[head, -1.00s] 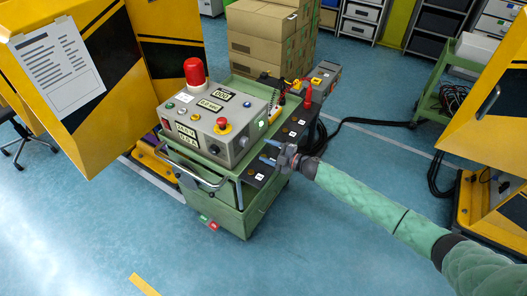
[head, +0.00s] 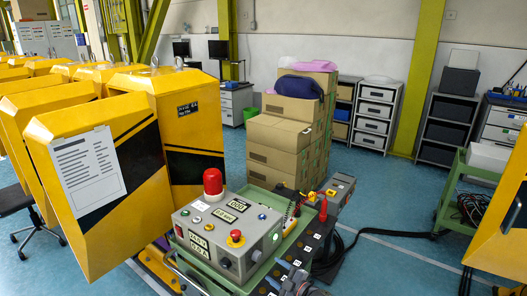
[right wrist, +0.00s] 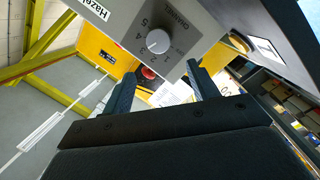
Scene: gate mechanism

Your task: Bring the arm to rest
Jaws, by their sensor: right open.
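My right gripper (head: 281,276) shows at the bottom of the head view, just right of the grey control box (head: 228,235) on the green cart (head: 293,240). In the right wrist view, its two dark fingers (right wrist: 162,88) are apart, with nothing held between them. A grey panel with a numbered white dial (right wrist: 158,40) is beyond the fingers; whether they touch it I cannot tell. Most of my right arm is below the head view's frame. My left gripper is not in view.
Yellow cabinets (head: 105,150) stand at left, another yellow one (head: 503,235) at right. Stacked cartons (head: 283,150) are behind the cart. A black cable crosses the blue floor (head: 390,262).

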